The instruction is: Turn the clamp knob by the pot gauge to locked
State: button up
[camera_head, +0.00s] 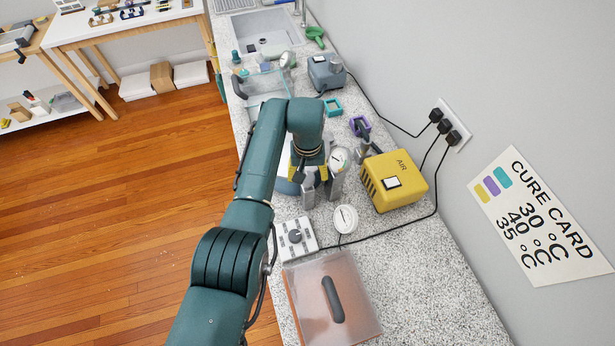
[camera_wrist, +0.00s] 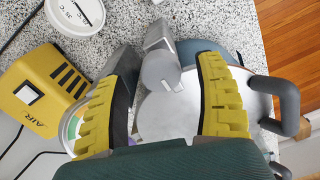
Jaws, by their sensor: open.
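A grey metal clamp knob (camera_wrist: 160,70) shows in the wrist view, a rounded piece with a block-like lug, over the edge of the pale pot lid (camera_wrist: 155,118). My gripper (camera_wrist: 172,68) has its two yellow-padded fingers apart, one on each side of the knob; contact cannot be told. The pot gauge (camera_head: 340,159) is a white round dial beside my gripper in the head view. Part of its coloured face (camera_wrist: 72,128) shows beside the left finger in the wrist view. My arm hides most of the pot in the head view. The lock position cannot be read.
The yellow AIR box (camera_head: 396,181) stands right of the pot, with cables to the wall. A pot handle (camera_wrist: 285,105) juts out in the wrist view.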

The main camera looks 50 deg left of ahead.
aim_at(308, 178)
notch_tip(308, 178, up, 10)
dwell(0.6)
jog(key=w+d+f+m, duration=0.25)
jog(key=d+f, duration=0.25)
jog(key=d, duration=0.6)
jog(key=w+d+r+m+t, duration=0.1)
jog(key=w+d+t, duration=0.15)
jog(key=d, duration=0.35)
jog(key=w+d+r+m+t, duration=0.2)
jog(key=w+d, duration=0.2)
jog(key=d, duration=0.3)
jog(key=d+r+m+t, duration=0.2)
jog(key=d+r+t, duration=0.5)
jog(key=d+r, duration=0.3)
jog(key=s+d+r+m+t, duration=0.1)
jog(key=s+r+t, duration=0.5)
jog(key=r, duration=0.7)
jog(key=s+d+r+m+t, duration=0.15)
jog(key=s+r+t, duration=0.25)
jog(key=s+r, duration=0.65)
notch_tip(308, 178, up, 18)
jog(key=w+p, duration=0.2)
jog(key=p, duration=1.3)
jog(key=shift+r+t, duration=0.2)
jog(key=shift+t, duration=0.15)
